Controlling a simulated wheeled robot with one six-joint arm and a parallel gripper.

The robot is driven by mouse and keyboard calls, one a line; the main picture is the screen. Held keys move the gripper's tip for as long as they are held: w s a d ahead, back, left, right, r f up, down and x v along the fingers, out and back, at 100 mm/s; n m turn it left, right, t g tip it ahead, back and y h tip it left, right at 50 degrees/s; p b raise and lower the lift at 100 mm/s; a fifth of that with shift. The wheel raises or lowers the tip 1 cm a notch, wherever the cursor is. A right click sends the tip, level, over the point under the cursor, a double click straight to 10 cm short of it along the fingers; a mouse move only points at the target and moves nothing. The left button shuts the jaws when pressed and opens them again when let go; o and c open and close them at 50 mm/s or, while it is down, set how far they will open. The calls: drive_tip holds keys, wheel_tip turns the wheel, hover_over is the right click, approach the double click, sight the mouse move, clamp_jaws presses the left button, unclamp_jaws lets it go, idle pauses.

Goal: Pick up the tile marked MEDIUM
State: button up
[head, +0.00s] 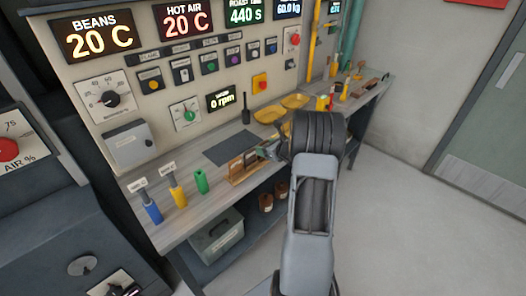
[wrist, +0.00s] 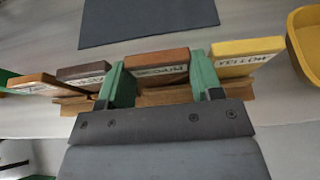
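My gripper (wrist: 160,80) has two green fingers, one on each side of a brown tile (wrist: 158,62) in the wrist view. The tile's white label is upside down and appears to read MEDIUM. The tile sits in a wooden rack (wrist: 72,107), level with its row. The fingers are very close to its sides; I cannot tell whether they press on it. In the head view, my arm hides most of my gripper (head: 270,150), which is at the right end of the rack (head: 243,178).
A yellow tile (wrist: 248,57) stands right of the right finger. A dark brown tile (wrist: 84,74) and an orange-brown tile (wrist: 32,83) stand left. A yellow tray (wrist: 305,45) is at the right. A dark mat (head: 230,150) lies behind the rack.

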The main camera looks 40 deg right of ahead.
drive_tip(key=c, duration=0.3)
drive_tip(key=shift+r, duration=0.15)
drive_tip(key=shift+c, duration=0.2)
